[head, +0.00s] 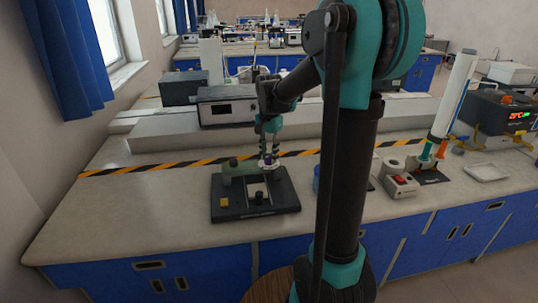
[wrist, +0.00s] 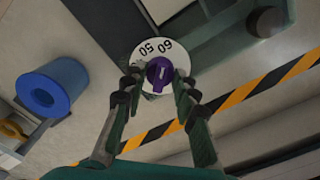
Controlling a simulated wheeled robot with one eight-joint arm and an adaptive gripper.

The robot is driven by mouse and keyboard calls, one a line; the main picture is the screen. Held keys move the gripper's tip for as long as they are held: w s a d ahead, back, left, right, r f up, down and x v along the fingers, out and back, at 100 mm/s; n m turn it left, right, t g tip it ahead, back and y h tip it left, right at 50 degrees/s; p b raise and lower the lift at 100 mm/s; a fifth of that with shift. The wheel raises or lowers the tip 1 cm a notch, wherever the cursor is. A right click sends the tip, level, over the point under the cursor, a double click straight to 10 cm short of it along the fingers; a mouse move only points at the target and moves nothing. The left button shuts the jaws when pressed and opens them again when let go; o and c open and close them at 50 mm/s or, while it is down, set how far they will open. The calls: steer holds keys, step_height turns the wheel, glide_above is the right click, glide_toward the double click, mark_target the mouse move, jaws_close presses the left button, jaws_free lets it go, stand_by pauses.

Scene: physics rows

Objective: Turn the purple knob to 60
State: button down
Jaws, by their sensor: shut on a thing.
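The purple knob (wrist: 158,73) sits in the middle of a white dial (wrist: 150,48) in the wrist view. The numbers 50 and 60 can be read at the dial's upper part; the rest of the scale is hidden. A pale mark shows on the knob, but I cannot tell its exact reading. My gripper (wrist: 160,84) is shut on the knob, one finger on each side. In the head view my gripper (head: 269,150) reaches down to the dial on the green arm of a device with a black base (head: 230,212).
Black-and-yellow tape (head: 170,166) crosses the bench behind the device. A red-switched box (head: 402,186) and a white tray (head: 486,172) stand to the right. The bench's left front is clear.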

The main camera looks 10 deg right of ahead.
mark_target(269, 155)
steer(key=c, duration=1.2)
jaws_free()
steer(key=shift+o, duration=0.2)
step_height(269, 155, up, 12)
